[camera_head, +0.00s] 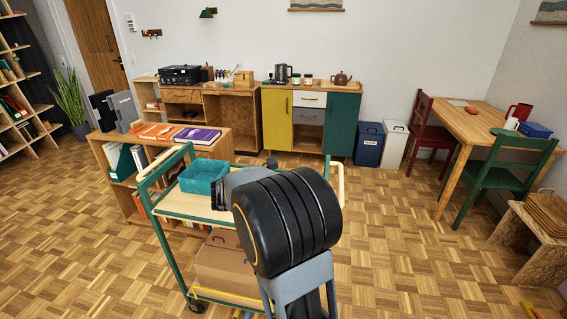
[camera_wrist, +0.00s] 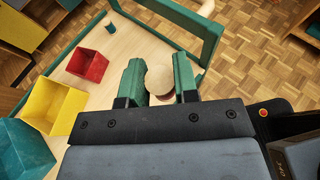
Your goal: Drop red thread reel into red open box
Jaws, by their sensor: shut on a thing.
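My gripper (camera_wrist: 159,66) is shut on a reel (camera_wrist: 160,79) in the wrist view. The reel shows a round pale wooden end between the two green fingers, with a little red at its lower edge. The red open box (camera_wrist: 87,66) stands on the trolley's pale top, left of my gripper and apart from it. Its inside looks empty. In the head view my arm hides the gripper, the reel and the red box.
A yellow open box (camera_wrist: 50,106) and a teal open box (camera_wrist: 24,150) stand beside the red box; the teal one also shows in the head view (camera_head: 203,178). The trolley's green rail (camera_wrist: 165,35) edges the top. A small green object (camera_wrist: 110,28) lies near the rail.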

